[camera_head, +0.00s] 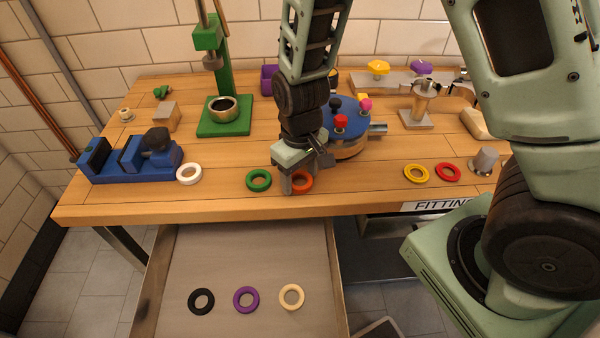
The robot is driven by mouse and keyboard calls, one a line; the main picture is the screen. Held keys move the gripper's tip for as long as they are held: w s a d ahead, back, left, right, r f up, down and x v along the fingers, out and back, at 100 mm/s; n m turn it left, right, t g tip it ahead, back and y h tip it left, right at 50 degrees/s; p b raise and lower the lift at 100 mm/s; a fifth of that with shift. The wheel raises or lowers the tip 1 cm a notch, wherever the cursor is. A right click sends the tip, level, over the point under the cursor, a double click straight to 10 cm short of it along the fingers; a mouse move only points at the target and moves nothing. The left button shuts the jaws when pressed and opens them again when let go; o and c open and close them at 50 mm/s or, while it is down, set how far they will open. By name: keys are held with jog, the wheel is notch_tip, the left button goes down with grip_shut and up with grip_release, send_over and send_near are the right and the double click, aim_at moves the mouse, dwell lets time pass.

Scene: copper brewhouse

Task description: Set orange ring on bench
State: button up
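The orange ring (307,183) is at the front part of the wooden bench (225,203), just right of the green ring (259,180). I cannot tell whether the ring rests flat on the wood or is slightly raised.
On the bench are a white ring (189,174), yellow ring (416,173), red ring (447,172), blue vise (125,160), green press (224,120) and blue round fixture (352,118). The open drawer (243,270) below holds black (201,290), purple (237,299) and cream (291,286) rings.

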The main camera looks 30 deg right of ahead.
aim_at(300, 179)
jog(key=shift+o, duration=0.5)
jog(key=shift+r, duration=0.1)
jog(key=shift+r, duration=0.25)
notch_tip(300, 179, up, 11)
jog(key=s+a+r+n, duration=0.2)
jog(key=s+a, duration=0.1)
jog(key=s, duration=0.5)
jog(key=s+a+r+n, duration=0.2)
jog(key=s+a, duration=0.1)
jog(key=s, duration=0.6)
jog(key=shift+r+y, duration=0.3)
jog(key=shift+a, duration=0.15)
